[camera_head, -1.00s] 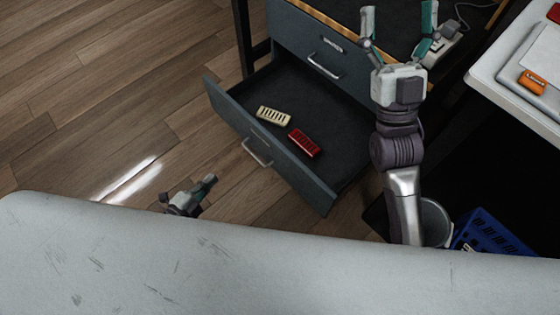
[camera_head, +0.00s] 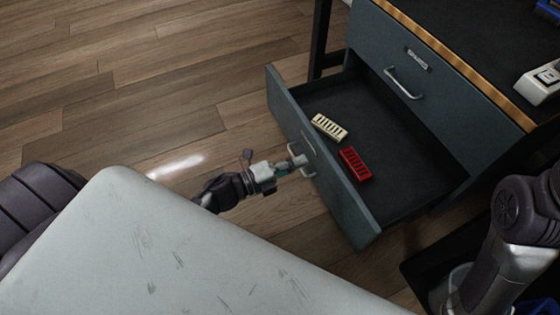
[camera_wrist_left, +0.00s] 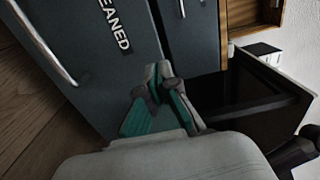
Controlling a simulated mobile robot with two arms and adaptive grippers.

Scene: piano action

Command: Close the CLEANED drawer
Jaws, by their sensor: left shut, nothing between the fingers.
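The CLEANED drawer (camera_head: 350,204) is the lower drawer of a dark blue-grey cabinet and stands pulled out. Its front, with part of the CLEANED label (camera_wrist_left: 115,25) readable, also shows in the left wrist view. Its silver handle (camera_head: 309,174) is on the outer face. My left gripper (camera_head: 290,165) is shut and empty, just outside the drawer front near the handle; I cannot tell whether it touches. Its closed fingers (camera_wrist_left: 160,102) show against the front in the left wrist view. My right arm is at the right edge of the head view; its gripper is out of view.
A cream slotted block (camera_head: 329,127) and a red slotted block (camera_head: 355,164) lie inside the drawer. The upper drawer (camera_head: 430,90) above it is shut. A light grey worn surface (camera_head: 180,250) fills the foreground. Wood floor is clear at left.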

